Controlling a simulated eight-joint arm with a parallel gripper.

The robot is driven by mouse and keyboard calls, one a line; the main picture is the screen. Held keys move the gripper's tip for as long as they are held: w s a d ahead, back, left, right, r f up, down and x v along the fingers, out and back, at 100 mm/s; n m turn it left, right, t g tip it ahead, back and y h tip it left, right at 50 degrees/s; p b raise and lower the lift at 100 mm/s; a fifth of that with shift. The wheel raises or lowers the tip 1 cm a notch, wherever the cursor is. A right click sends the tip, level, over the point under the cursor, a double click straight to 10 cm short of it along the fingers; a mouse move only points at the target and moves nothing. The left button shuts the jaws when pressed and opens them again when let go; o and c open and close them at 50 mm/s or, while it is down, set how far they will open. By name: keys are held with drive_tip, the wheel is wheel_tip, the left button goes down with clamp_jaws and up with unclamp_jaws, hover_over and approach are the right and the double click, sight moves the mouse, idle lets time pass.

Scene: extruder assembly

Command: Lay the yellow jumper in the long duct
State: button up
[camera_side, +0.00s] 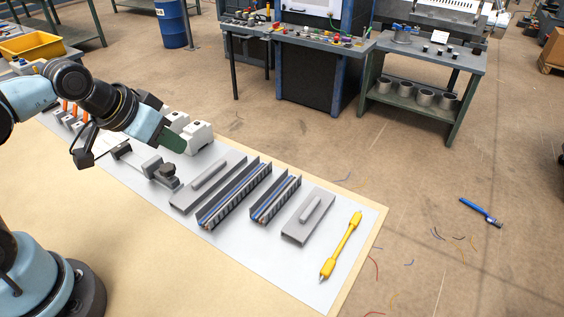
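The yellow jumper (341,247) lies on the light grey mat at its right end, slanted, with a thicker yellow plug at each end. The long duct (235,194) is an open grey slotted channel near the middle of the mat, with blue strands showing along its inside. My gripper (172,142) is at the left, above the mat near the white blocks, well away from the jumper and the duct. A dark green part shows at its end. I cannot make out its fingers or their gap. I see nothing held in it.
A shorter duct (275,198) stands right of the long one. Grey lids with raised bars lie left (208,185) and right (308,217) of the ducts. A dark grey fixture (160,171) and white blocks (190,132) stand at left. The mat (300,277) is bare around the jumper.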

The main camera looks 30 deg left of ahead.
drive_tip(key=w+d+r+g+h, duration=0.1)
drive_tip(key=w+d+r+g, duration=0.1)
drive_tip(key=w+d, duration=0.3)
drive_tip(key=g+h, duration=0.1)
drive_tip(key=g, duration=0.4)
hover_over(340, 247)
drive_tip(key=a, duration=0.3)
wheel_tip(340, 247, down, 5)
drive_tip(key=f, duration=0.3)
drive_tip(key=d+f, duration=0.1)
drive_tip(key=f, duration=0.3)
drive_tip(key=d+f, duration=0.1)
drive_tip(key=f, duration=0.3)
drive_tip(key=shift+d, duration=0.25)
drive_tip(key=shift+c, duration=0.2)
clamp_jaws()
